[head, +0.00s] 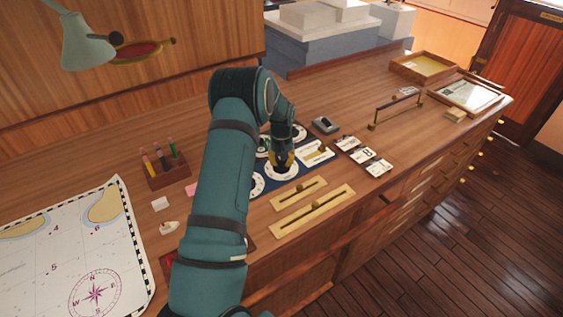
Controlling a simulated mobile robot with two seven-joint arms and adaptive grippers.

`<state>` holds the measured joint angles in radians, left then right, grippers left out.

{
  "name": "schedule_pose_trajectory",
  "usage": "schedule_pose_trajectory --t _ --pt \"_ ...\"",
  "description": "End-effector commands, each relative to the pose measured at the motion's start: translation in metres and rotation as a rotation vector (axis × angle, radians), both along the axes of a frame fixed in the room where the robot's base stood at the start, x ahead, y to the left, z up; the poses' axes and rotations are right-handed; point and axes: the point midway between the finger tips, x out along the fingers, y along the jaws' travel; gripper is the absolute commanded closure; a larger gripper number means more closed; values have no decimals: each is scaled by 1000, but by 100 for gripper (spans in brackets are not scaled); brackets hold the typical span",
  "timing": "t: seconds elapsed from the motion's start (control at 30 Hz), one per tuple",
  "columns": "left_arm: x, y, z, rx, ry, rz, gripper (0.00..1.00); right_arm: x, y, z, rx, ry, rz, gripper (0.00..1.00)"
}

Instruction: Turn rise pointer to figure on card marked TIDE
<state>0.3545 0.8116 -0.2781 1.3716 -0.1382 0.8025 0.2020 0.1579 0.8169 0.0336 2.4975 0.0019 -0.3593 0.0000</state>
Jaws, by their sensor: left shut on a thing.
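A dark blue panel (306,168) on the desk carries several white round dials. My left gripper (283,164) points down over the front middle dial (282,176) and is shut on its pointer, which the fingers mostly hide. I cannot read the dial's name or figures. Another dial (257,184) is partly behind my left arm, and more dials (297,133) lie behind the gripper. Several small cards (362,154) lie right of the panel; I cannot make out which is marked TIDE. My right gripper is not in view.
Two brass slider strips (314,211) lie in front of the panel. A pen rack (165,166) and a chart (75,256) are at the left. A small grey device (325,125), a brass-ended rail (396,108) and trays (424,67) are to the right. A lamp (86,42) hangs upper left.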

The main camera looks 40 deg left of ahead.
Motion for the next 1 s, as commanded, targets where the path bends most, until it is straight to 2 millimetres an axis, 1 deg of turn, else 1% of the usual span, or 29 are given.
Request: schedule_pose_trajectory --t 0.03,0.3,0.6,0.8,1.0 --pt "0 0 -1 0 -1 -29 100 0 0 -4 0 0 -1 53" --pt "0 0 -2 1 -1 -242 100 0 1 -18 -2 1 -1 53" --pt "0 0 -1 1 -1 -456 100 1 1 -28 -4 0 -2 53" --pt "0 0 -1 0 0 -547 100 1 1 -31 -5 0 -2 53" --pt "0 0 0 1 0 -591 100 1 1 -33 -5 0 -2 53"
